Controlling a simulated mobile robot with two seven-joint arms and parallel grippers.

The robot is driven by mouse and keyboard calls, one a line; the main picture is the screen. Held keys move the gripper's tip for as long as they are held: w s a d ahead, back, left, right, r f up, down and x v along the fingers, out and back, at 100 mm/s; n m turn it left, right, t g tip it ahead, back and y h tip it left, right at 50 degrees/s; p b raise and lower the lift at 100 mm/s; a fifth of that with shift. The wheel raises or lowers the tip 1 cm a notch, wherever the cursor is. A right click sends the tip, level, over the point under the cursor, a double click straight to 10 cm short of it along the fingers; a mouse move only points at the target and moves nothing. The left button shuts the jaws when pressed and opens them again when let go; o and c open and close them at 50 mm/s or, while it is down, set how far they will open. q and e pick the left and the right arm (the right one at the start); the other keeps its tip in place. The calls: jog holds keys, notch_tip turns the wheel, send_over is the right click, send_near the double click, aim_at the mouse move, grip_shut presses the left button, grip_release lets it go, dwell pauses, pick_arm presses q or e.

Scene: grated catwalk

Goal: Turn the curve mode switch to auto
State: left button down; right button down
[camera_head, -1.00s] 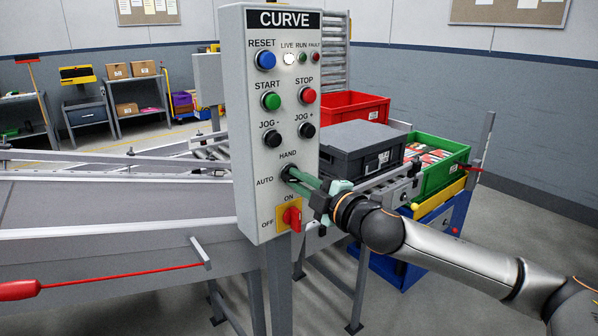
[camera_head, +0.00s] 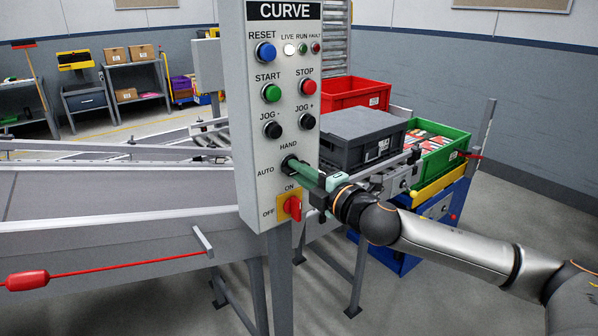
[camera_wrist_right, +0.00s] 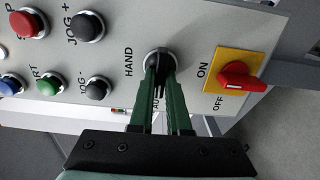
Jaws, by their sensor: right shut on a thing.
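The grey control panel (camera_head: 257,120), labelled CURVE, stands upright in the middle of the head view. Its black curve mode switch (camera_head: 287,161) sits low on the panel, with HAND above it and AUTO to its left. My right gripper (camera_head: 295,167) comes in from the right with its green fingers at the switch. In the right wrist view my right gripper (camera_wrist_right: 160,67) is shut on the black switch knob (camera_wrist_right: 158,54). The fingers hide much of the knob and part of the AUTO label, so I cannot tell which way it points. My left gripper is not in view.
A red ON/OFF switch (camera_head: 293,207) on a yellow plate is just below the mode switch. Push buttons, such as the black JOG + (camera_head: 306,121), sit above. Grey, red and green crates stand behind my right arm. A red pull cord (camera_head: 130,265) runs at lower left.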

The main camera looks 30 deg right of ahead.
jog(key=c, duration=0.9)
grip_release()
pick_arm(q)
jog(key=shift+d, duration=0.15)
pick_arm(e)
jog(key=shift+s, duration=0.1)
pick_arm(q)
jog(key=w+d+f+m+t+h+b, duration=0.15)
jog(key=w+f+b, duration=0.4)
jog(key=b, duration=1.05)
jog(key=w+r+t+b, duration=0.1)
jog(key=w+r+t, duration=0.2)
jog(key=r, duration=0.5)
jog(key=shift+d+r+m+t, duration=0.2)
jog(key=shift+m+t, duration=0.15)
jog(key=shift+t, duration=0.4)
pick_arm(e)
jog(key=shift+s+d, duration=0.15)
jog(key=shift+s, duration=1.9)
jog(key=shift+s+d, duration=0.2)
jog(key=shift+s, duration=1.85)
jog(key=shift+s+d, duration=0.15)
jog(key=shift+s, duration=1.9)
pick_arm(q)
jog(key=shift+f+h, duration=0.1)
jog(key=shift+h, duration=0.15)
